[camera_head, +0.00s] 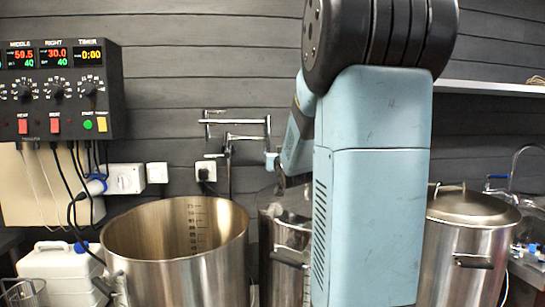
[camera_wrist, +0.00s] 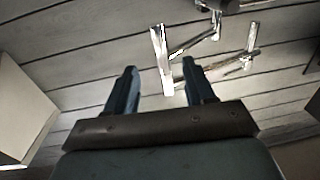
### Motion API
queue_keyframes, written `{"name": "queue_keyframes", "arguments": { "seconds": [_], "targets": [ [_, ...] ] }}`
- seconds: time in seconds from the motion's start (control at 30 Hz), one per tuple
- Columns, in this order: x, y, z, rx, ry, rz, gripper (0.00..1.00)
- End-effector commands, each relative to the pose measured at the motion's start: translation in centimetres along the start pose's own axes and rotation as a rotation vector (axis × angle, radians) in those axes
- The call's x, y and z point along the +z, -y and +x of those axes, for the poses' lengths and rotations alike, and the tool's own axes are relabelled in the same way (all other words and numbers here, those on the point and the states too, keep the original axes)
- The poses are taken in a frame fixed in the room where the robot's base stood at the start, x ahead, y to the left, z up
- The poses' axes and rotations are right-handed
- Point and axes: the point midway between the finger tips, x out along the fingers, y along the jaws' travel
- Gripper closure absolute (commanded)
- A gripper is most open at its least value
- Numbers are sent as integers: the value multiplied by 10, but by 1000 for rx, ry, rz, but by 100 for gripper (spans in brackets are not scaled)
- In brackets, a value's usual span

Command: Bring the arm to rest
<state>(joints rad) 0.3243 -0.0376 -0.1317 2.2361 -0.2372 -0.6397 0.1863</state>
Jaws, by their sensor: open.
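My gripper (camera_wrist: 159,72) shows in the wrist view with its two dark blue fingers apart and nothing between them. Past the fingertips is the plank wall with a silver jointed pipe (camera_wrist: 166,62). In the camera_head view my large blue-grey arm stands upright right of the middle and hides much behind it. A smaller blue part of my arm shows at its left, above the middle steel pot (camera_head: 285,235). My gripper cannot be clearly made out there. No object is held.
An open steel pot (camera_head: 175,262) stands at the left and a lidded steel pot (camera_head: 468,240) at the right. A black control box (camera_head: 60,90) hangs at upper left. A folding pipe (camera_head: 238,122) is on the wall. A shelf (camera_head: 490,87) is at upper right.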

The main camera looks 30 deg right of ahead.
Motion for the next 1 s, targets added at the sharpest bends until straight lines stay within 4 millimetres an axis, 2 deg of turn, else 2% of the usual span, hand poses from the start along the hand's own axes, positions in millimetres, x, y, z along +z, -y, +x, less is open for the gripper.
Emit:
{"name": "queue_keyframes", "arguments": {
  "seconds": [0.13, 0.77, 0.87, 1.0],
  "targets": [
    [0, 0, -7, 0, 0, 0, 46],
    [0, 5, -11, -3, 15, 0, 46],
    [0, 16, -24, -8, 63, 1, 46],
    [6, 41, -59, -24, 194, 0, 46]
  ]
}}
